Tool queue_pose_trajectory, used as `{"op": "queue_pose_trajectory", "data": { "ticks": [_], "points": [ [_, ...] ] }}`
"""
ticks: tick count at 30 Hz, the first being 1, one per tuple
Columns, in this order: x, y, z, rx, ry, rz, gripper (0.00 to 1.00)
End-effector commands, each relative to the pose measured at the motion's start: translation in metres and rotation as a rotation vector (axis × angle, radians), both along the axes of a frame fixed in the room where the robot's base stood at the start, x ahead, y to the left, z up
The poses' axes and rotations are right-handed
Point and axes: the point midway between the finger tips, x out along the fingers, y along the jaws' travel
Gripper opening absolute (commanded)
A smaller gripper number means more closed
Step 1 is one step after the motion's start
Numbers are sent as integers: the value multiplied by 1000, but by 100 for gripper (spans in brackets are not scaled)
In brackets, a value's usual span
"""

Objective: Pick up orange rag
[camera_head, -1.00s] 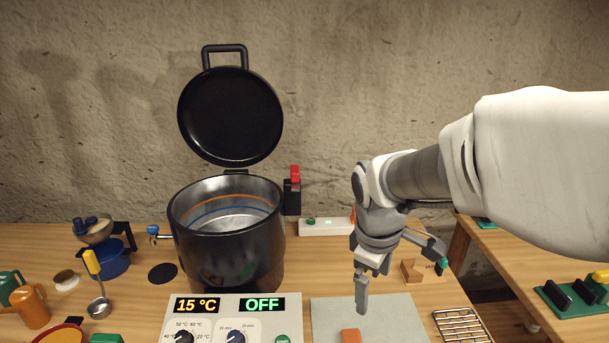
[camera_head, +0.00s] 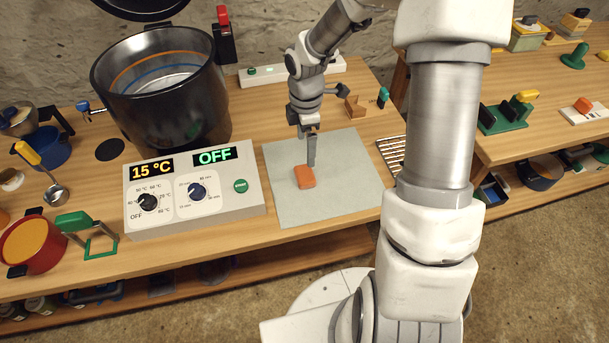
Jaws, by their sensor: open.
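The orange rag (camera_head: 305,177) is a small folded orange block lying on a pale grey mat (camera_head: 345,195) on the wooden table. My gripper (camera_head: 311,152) points down just behind and slightly right of the rag, close to it in the picture. Its fingers are seen edge-on, so they overlap into one dark shape. It is open and nothing shows between the fingers. I cannot tell the exact height of the fingertips above the mat.
A control panel (camera_head: 225,200) reading 15 °C and OFF stands left of the mat, with a large black pot (camera_head: 165,110) behind it. A wire rack (camera_head: 391,150) lies to the right. A small wooden block (camera_head: 355,106) is behind the mat. The mat's front part is clear.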

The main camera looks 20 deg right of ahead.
Motion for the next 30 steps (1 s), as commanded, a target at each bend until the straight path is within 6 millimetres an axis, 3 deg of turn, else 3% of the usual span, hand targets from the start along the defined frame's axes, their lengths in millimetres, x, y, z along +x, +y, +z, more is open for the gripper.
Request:
{"op": "queue_pose_trajectory", "data": {
  "ticks": [3, 7, 14, 23, 30],
  "points": [
    [-1, 1, -28, 0, 5, 1, 100],
    [-1, 0, -48, 0, 3, 0, 100],
    [-1, 1, -62, 0, 2, -1, 100],
    [-4, 4, -104, 0, 2, -2, 100],
    [-3, 3, -109, -1, 0, -2, 100]
  ]
}}
